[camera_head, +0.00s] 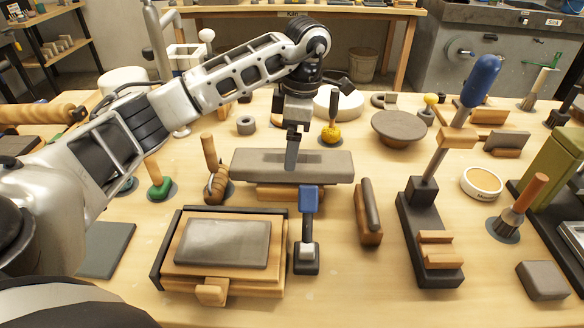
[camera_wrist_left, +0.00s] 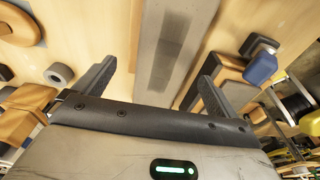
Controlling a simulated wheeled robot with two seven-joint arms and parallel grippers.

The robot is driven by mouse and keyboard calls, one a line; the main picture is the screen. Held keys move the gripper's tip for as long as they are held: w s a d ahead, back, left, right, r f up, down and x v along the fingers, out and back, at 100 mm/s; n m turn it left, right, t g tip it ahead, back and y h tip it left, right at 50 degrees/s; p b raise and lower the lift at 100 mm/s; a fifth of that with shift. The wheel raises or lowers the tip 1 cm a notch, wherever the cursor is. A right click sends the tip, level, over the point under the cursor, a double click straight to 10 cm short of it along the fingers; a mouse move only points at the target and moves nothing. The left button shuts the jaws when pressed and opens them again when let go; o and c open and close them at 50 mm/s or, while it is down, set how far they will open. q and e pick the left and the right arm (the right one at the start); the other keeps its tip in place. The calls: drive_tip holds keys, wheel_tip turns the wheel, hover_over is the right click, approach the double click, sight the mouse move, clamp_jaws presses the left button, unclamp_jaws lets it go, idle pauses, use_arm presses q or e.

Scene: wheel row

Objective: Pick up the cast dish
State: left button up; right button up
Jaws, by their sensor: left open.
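A round cream dish (camera_head: 482,183) with a tan inside and a small label sits on the table at the right. Farther back is a round grey disc-shaped dish (camera_head: 399,127). I cannot tell for sure which one is the cast dish. My left gripper (camera_head: 291,158) points down over a long grey slab (camera_head: 255,164) on a wooden base, left of both dishes. In the left wrist view the gripper (camera_wrist_left: 155,70) is open, its fingers apart with the grey slab (camera_wrist_left: 172,45) beyond and between them. No dish shows clearly between the fingers. My right gripper is not in view.
A blue-topped upright tool (camera_head: 308,225), a grey block on wood (camera_head: 369,211) and a tall blue-handled stand (camera_head: 430,230) stand between the gripper and the cream dish. A brush (camera_head: 518,208) is close by the dish. A wooden press tray (camera_head: 222,250) lies in front.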

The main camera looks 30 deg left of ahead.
use_arm(q)
drive_tip(key=f, duration=0.5)
drive_tip(key=shift+s+d+f+p, duration=0.1)
drive_tip(key=shift+s+f+p, duration=0.05)
drive_tip(key=shift+s+p, duration=0.15)
drive_tip(key=shift+w, duration=0.1)
drive_tip(key=c, duration=1.4)
